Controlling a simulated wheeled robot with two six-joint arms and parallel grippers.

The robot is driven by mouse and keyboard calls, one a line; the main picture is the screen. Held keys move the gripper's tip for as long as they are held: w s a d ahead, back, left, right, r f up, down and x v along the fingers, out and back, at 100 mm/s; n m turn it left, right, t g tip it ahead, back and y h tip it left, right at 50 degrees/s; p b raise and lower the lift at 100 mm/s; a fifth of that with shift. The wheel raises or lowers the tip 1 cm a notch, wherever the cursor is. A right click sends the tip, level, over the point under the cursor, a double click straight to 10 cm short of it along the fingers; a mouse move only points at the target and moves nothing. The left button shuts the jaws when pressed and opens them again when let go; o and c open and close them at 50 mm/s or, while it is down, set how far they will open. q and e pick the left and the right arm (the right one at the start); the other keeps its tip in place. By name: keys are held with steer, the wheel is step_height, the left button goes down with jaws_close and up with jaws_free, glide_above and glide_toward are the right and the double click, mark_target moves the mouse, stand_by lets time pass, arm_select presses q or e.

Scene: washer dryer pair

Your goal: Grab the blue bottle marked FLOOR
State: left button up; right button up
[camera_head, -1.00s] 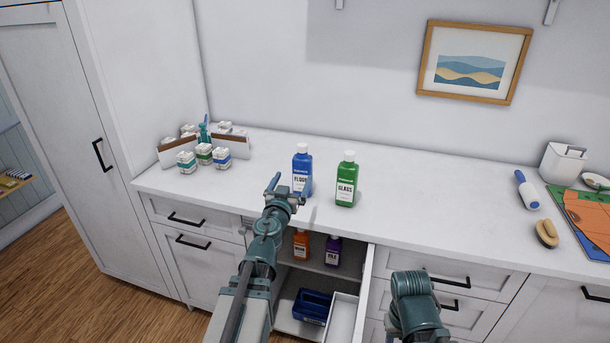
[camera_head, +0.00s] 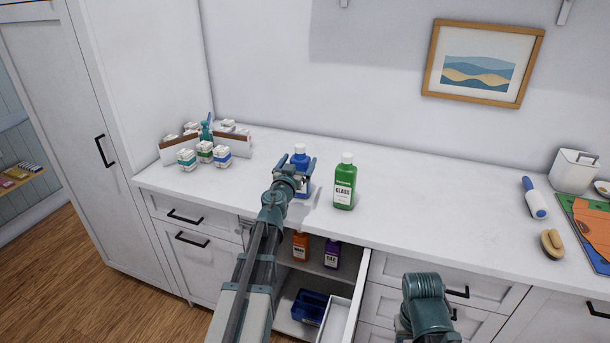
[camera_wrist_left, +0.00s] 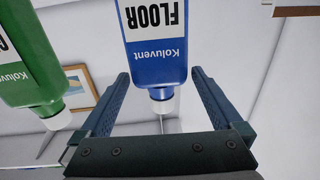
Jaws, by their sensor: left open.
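The blue bottle marked FLOOR (camera_head: 301,160) stands upright on the white counter, partly hidden by my left gripper (camera_head: 295,168) in the head view. In the left wrist view the bottle (camera_wrist_left: 155,45) appears upside down, its FLOOR label facing the camera. My left gripper (camera_wrist_left: 160,75) is open there, one finger on each side of the bottle, with gaps visible between the fingers and it. A green GLASS bottle (camera_head: 344,185) stands just right of it and also shows in the left wrist view (camera_wrist_left: 30,65). My right gripper is not in view, only part of that arm.
Below the counter (camera_head: 420,190), an open compartment holds an orange bottle (camera_head: 300,247), a purple bottle (camera_head: 332,255) and a blue caddy (camera_head: 308,307). Small boxes (camera_head: 205,152) stand at left. A brush (camera_head: 552,243) and a lint roller (camera_head: 534,198) lie at right.

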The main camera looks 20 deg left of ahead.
arm_select(q)
steer(key=shift+w+a, duration=0.15)
steer(key=shift+w, duration=0.95)
steer(key=shift+s, duration=0.15)
steer(key=shift+c, duration=0.9)
jaws_close()
